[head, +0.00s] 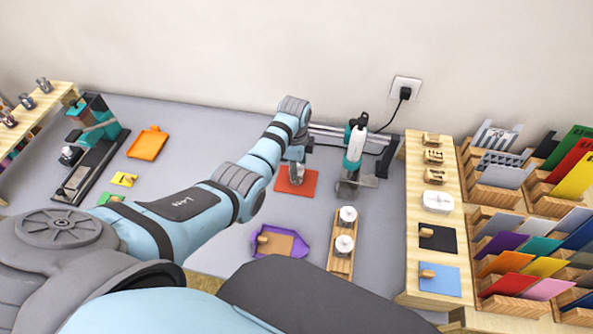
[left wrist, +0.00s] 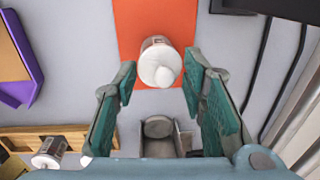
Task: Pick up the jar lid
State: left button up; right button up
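A small jar (head: 297,176) stands on an orange-red mat (head: 283,185) on the grey table. In the left wrist view its white jar lid with a round knob (left wrist: 158,66) faces the camera, over the orange mat (left wrist: 178,20). My left gripper (left wrist: 161,74) is open, its two teal fingers on either side of the lid with gaps showing. In the head view the left gripper (head: 297,158) is above the mat, at the jar, and partly hides it. My right gripper does not show.
Two white-lidded jars (head: 348,214) (head: 344,244) stand in a wooden holder (head: 332,262). A purple tray (head: 257,250) is left of it. A bottle on a stand (head: 355,145) is close to the right of my gripper. An orange tray (head: 147,146) lies farther left.

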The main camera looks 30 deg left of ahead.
pick_arm(q)
jog(key=c, duration=0.8)
jog(key=shift+r, duration=0.15)
jog(key=shift+c, duration=0.5)
